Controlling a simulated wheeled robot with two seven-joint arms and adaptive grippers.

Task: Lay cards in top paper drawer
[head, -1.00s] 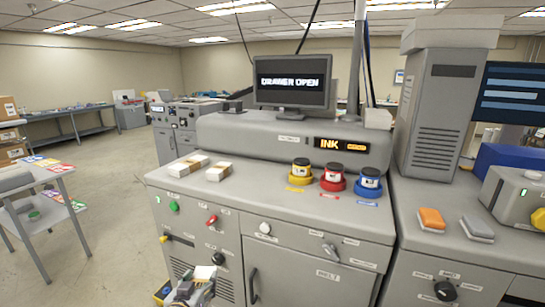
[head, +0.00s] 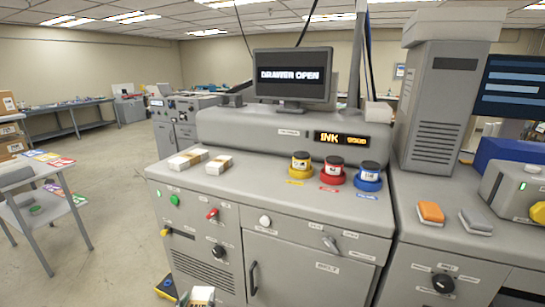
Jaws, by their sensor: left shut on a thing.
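My left gripper (head: 196,302) is at the bottom edge, in front of the grey machine (head: 226,195), mostly cut off by the frame. It is shut on a small pale stack of cards (head: 203,293), whose lower part is out of view. Two similar white stacks with tan bands, a left one (head: 187,160) and a right one (head: 218,165), lie on the machine's top. The monitor (head: 291,76) reads "DRAWER OPEN". I cannot make out an open paper drawer; it may be below the frame. My right gripper is not in view.
Yellow (head: 300,165), red (head: 332,171) and blue (head: 369,176) ink pots stand on the machine's top. A small table (head: 48,206) with colourful sheets stands at left. A blue and yellow object (head: 166,287) is low beside the machine. The floor between is clear.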

